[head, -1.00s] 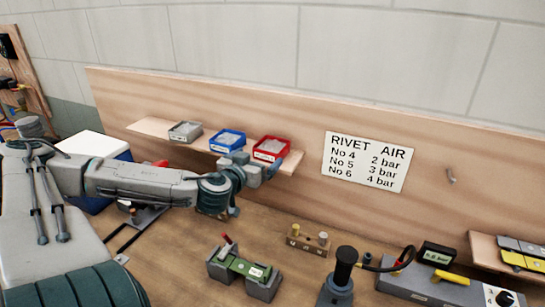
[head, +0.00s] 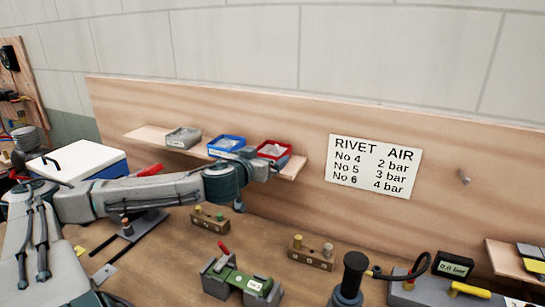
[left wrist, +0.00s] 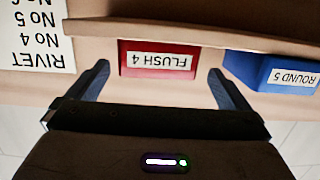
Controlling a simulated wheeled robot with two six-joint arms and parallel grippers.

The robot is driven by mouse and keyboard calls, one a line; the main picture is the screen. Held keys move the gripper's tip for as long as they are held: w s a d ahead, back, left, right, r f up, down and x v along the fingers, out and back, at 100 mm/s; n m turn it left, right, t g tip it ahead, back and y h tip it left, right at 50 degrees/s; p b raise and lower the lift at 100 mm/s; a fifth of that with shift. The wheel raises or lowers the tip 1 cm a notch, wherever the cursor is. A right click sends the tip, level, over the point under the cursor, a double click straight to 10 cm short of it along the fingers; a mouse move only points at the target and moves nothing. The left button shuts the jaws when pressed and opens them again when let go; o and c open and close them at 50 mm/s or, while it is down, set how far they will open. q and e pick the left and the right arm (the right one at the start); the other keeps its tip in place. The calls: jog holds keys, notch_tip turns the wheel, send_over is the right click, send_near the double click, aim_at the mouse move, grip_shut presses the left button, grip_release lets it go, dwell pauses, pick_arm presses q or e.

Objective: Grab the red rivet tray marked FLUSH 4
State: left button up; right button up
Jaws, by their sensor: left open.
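The red tray marked FLUSH 4 (head: 275,150) sits at the right of the wooden shelf, partly hidden by my left gripper (head: 272,167). In the left wrist view, which is upside down, the red tray (left wrist: 135,63) shows its FLUSH 4 label between the two spread fingers of my left gripper (left wrist: 158,74). The gripper is open, in front of the tray, with a finger to each side. I cannot tell whether the fingers reach past the tray's front face. My right gripper is not in view.
The blue tray marked ROUND 5 (left wrist: 275,73) stands close beside the red one; it also shows in the head view (head: 226,146). A grey tray (head: 183,138) is further left on the shelf (head: 145,133). A RIVET AIR sign (head: 373,165) hangs right. Fixtures stand on the bench below.

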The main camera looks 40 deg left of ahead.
aim_at(268, 151)
pick_arm(q)
jog(key=shift+w+f, duration=0.2)
jog(key=shift+w, duration=0.2)
jog(key=shift+p+x, duration=0.7)
jog(key=shift+x, duration=0.6)
jog(key=shift+w+a+f, duration=0.1)
jog(key=shift+w+f, duration=0.05)
jog(key=shift+w, duration=0.5)
jog(key=shift+c, duration=0.4)
jog(key=c, duration=1)
jog(key=shift+c, duration=0.2)
